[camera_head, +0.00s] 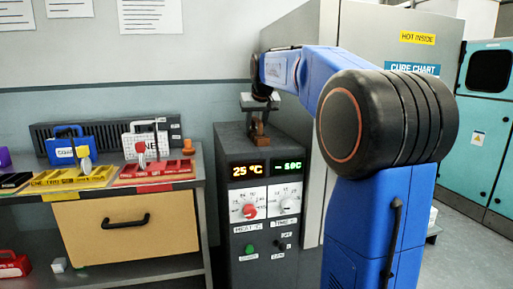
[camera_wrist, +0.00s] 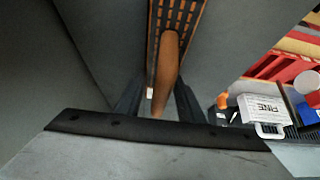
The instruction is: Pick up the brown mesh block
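The brown mesh block (camera_head: 259,129) stands on top of the dark grey control cabinet, below my gripper (camera_head: 259,112). In the wrist view, its slotted dark-and-orange part (camera_wrist: 176,17) is at the top, and its brown upright handle (camera_wrist: 166,75) reaches down between the two dark fingers of my gripper (camera_wrist: 160,92). The fingers stand on either side of the handle. A narrow gap shows on the left side; on the right, finger and handle overlap in the picture. The block's lower part is partly hidden in the head view.
The cabinet (camera_head: 232,148) has two displays and knobs. A bench (camera_head: 106,187) at the left holds a blue caddy (camera_head: 71,147), a white mesh caddy (camera_head: 147,143), and yellow (camera_head: 84,177) and red (camera_head: 155,169) trays. A tall grey unit (camera_head: 375,35) stands close behind my arm.

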